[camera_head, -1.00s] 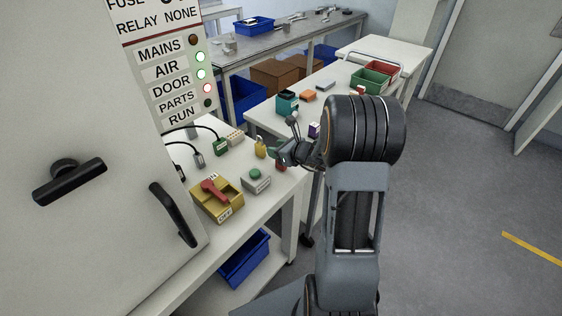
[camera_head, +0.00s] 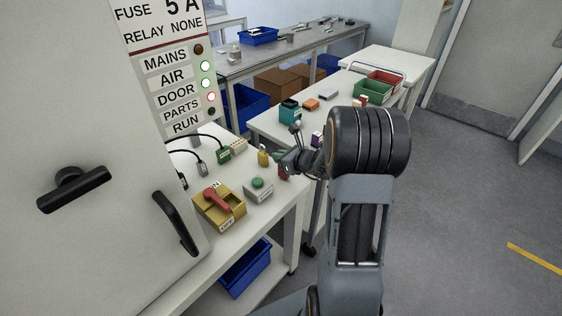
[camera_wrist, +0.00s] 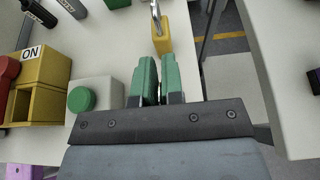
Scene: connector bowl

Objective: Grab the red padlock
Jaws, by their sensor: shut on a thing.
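The red padlock (camera_head: 283,171) shows in the head view as a small red body at the near right edge of the panel table, just below my gripper's fingertips. My gripper (camera_head: 280,157) is shut on it, and the fingers and wrist cover most of it. In the wrist view the two green fingers of my gripper (camera_wrist: 159,78) are close together with a narrow dark gap. The padlock cannot be made out there. Whether it touches the table is not clear.
A yellow padlock (camera_head: 263,158) stands just beyond my fingertips. A grey box with a green button (camera_head: 258,188) and a yellow switch box with a red handle (camera_head: 219,205) are to the left. A gap separates this table from the table behind, which holds a teal bin (camera_head: 290,110).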

